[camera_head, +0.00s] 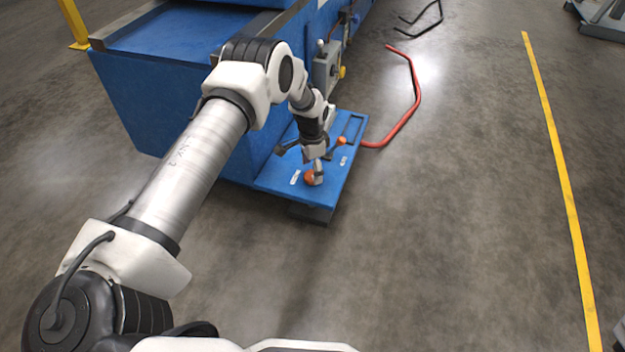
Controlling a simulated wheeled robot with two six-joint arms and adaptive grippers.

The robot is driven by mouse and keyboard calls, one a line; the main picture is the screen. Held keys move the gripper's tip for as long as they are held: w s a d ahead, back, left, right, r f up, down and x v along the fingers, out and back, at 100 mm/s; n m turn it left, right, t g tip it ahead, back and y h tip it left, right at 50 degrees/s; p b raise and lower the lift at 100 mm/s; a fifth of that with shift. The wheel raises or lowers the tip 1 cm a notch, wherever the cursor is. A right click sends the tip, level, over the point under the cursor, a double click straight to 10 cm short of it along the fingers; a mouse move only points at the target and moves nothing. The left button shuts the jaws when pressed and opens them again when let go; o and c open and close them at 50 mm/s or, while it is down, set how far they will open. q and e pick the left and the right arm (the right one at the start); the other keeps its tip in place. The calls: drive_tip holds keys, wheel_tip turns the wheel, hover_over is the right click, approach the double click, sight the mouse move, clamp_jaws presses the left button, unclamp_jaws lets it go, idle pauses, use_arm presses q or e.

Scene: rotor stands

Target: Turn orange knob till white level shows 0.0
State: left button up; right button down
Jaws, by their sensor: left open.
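The orange knob (309,178) sits on the low blue platform (338,192) at the foot of the blue machine. My left gripper (318,179) points down right at this knob; it is open, with its fingers at the knob's right side and partly in front of it. I cannot tell if they touch. A small white label (295,177) lies just left of the knob, too small to read. A second orange knob (342,140) with a dark lever sits farther back, near another white label (343,161). I cannot make out a level reading. My right gripper is not in view.
The large blue machine (150,110) stands behind and left of the platform. A grey box with a yellow knob (341,72) is on its side. A red bent bar (415,95) reaches over the floor at right. A yellow floor line (562,180) runs farther right; the floor between is clear.

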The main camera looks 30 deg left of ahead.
use_arm(q)
wheel_tip(320, 180, down, 2)
drive_tip(key=shift+f, duration=0.1)
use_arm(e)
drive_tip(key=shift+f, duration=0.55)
use_arm(q)
drive_tip(key=c, duration=1.2)
drive_tip(key=shift+o, duration=0.2)
drive_tip(key=shift+r, duration=0.2)
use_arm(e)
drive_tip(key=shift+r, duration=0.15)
